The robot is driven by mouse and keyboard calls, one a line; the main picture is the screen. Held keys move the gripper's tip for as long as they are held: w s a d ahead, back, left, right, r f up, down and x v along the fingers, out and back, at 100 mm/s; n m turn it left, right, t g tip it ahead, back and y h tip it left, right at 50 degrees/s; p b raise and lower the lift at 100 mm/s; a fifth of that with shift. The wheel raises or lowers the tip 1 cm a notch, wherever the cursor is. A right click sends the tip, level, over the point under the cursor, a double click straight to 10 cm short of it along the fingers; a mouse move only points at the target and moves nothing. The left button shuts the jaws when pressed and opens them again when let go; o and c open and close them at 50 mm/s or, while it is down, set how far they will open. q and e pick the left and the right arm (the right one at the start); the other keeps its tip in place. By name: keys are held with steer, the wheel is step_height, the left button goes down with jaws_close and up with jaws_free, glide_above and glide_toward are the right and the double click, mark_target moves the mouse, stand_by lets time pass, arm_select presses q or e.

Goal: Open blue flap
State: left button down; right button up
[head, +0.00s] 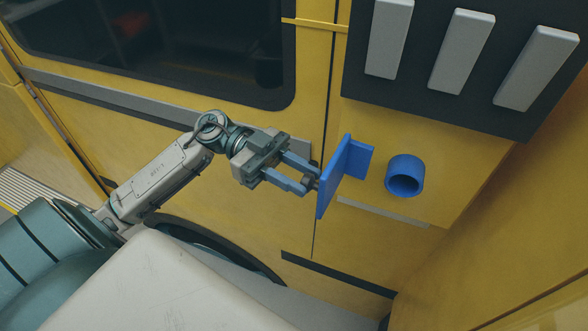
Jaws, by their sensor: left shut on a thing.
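The blue flap (334,178) is on the yellow wall, right of the picture's middle. It stands out from the wall at an angle, with a shorter blue piece behind it on its right side. My left gripper (311,181) reaches in from the left and is at the flap's left face. Its fingers are shut on a small dark knob (311,182) on that face, mostly hidden between the fingertips. A short round blue tube (405,175) sticks out of the wall just right of the flap, its dark opening uncovered. My right gripper is not in view.
A dark panel with several grey slanted bars (461,52) hangs above the tube. A dark window (150,45) is at upper left. A black wheel arch (225,250) curves below my left arm. Another yellow wall (500,235) closes off the right side.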

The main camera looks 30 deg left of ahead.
arm_select(q)
steer(key=c, duration=1.1)
jaws_free()
steer(key=shift+s, duration=0.1)
steer(key=shift+a, duration=0.15)
steer(key=shift+w+a+b, duration=0.2)
steer(key=shift+a+b, duration=0.2)
steer(key=shift+a, duration=2.3)
steer(key=shift+w+a+b, duration=0.15)
steer(key=shift+a+b, duration=0.25)
steer(key=shift+a, duration=2.25)
